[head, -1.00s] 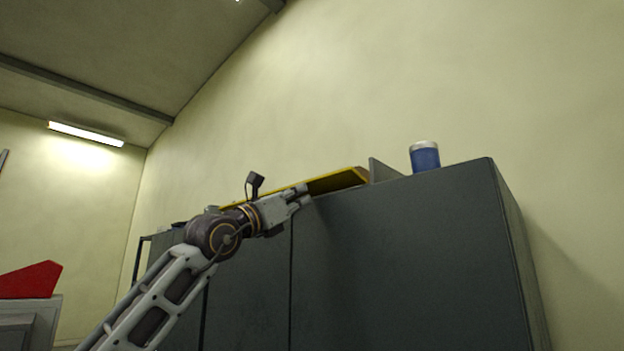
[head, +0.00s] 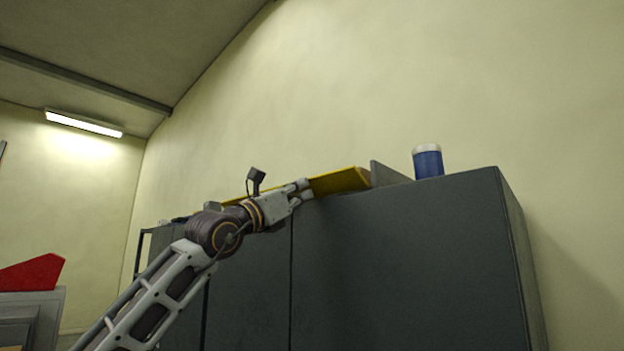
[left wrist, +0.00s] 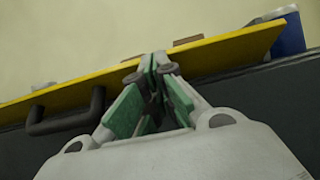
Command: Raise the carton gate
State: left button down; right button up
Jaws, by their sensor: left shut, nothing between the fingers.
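The gate appears to be a yellow panel (head: 342,182) on top of the dark grey cabinet. In the left wrist view the panel (left wrist: 222,54) runs slanting across the picture, with a black bar handle (left wrist: 68,121) at left. My left gripper (head: 306,189) is shut and empty at the panel. In the left wrist view its fingertips (left wrist: 153,62) lie over the panel's face, to the right of the handle and apart from it. I cannot tell whether they touch the panel. No carton is clearly recognisable. My right gripper is not in view.
The dark grey cabinet (head: 400,255) fills the middle. A blue can with a white top (head: 428,163) stands on it, right of a grey upright plate (head: 387,174). A red wedge-shaped thing (head: 34,273) is at far left. The wall above is clear.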

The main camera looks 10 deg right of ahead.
aim_at(310, 182)
pick_arm(q)
jog(key=shift+w+d+r+p, duration=0.35)
jog(key=shift+d+r+p, duration=0.1)
jog(key=shift+d+r, duration=0.15)
jog(key=shift+w+d+r+p, duration=0.35)
jog(key=shift+d+r+p, duration=0.1)
jog(key=shift+r, duration=0.15)
jog(key=shift+w+d+r, duration=0.1)
jog(key=shift+w+d, duration=0.15)
jog(key=shift+s+a+f+b, duration=0.25)
jog(key=shift+a+f+b, duration=0.1)
jog(key=shift+b, duration=0.3)
jog(key=r+b+v, duration=0.1)
jog(key=b+v, duration=0.6)
jog(key=shift+s+a+b, duration=0.3)
jog(key=shift+a, duration=0.05)
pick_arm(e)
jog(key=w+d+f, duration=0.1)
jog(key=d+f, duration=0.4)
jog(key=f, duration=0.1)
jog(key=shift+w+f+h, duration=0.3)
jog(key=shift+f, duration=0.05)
